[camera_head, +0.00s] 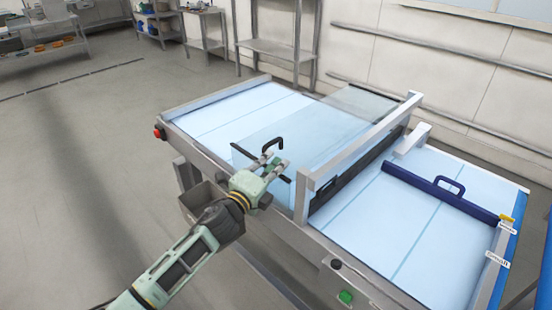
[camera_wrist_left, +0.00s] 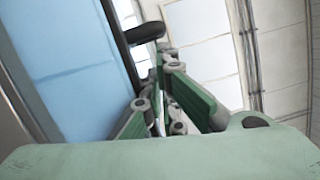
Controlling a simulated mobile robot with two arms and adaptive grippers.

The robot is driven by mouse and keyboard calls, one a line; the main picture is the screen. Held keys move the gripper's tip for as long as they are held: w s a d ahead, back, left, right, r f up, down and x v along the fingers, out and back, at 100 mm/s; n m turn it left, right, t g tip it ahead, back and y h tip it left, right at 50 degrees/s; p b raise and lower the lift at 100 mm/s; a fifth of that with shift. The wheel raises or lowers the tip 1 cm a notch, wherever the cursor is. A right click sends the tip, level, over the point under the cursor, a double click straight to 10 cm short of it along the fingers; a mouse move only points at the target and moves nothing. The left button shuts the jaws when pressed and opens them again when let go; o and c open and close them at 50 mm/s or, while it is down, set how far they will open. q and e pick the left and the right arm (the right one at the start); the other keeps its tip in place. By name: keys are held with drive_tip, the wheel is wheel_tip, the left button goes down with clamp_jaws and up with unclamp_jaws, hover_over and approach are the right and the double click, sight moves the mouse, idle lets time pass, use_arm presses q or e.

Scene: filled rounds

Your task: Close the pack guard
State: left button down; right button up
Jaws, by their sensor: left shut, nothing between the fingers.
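The pack guard (camera_head: 322,128) looks like a clear, bluish panel over the left section of the pale blue conveyor bed in the head view. A dark strip runs along its near left edge, with a black handle (camera_head: 273,146) there. I cannot tell the panel's exact tilt. My left gripper (camera_head: 279,170) is shut and empty, just on the near side of the handle. In the left wrist view the black handle (camera_wrist_left: 145,33) shows just beyond the green fingers (camera_wrist_left: 165,75). Whether they touch it cannot be told. My right gripper is not in view.
A grey metal frame (camera_head: 365,148) crosses the machine right of the panel. A dark blue bar with a handle (camera_head: 440,193) lies over the right section. A red button (camera_head: 159,132) and a green button (camera_head: 345,297) sit on the machine's side. Floor at left is clear.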

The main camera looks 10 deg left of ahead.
use_arm(q)
drive_tip(key=shift+w+d, duration=0.15)
drive_tip(key=shift+w, duration=0.35)
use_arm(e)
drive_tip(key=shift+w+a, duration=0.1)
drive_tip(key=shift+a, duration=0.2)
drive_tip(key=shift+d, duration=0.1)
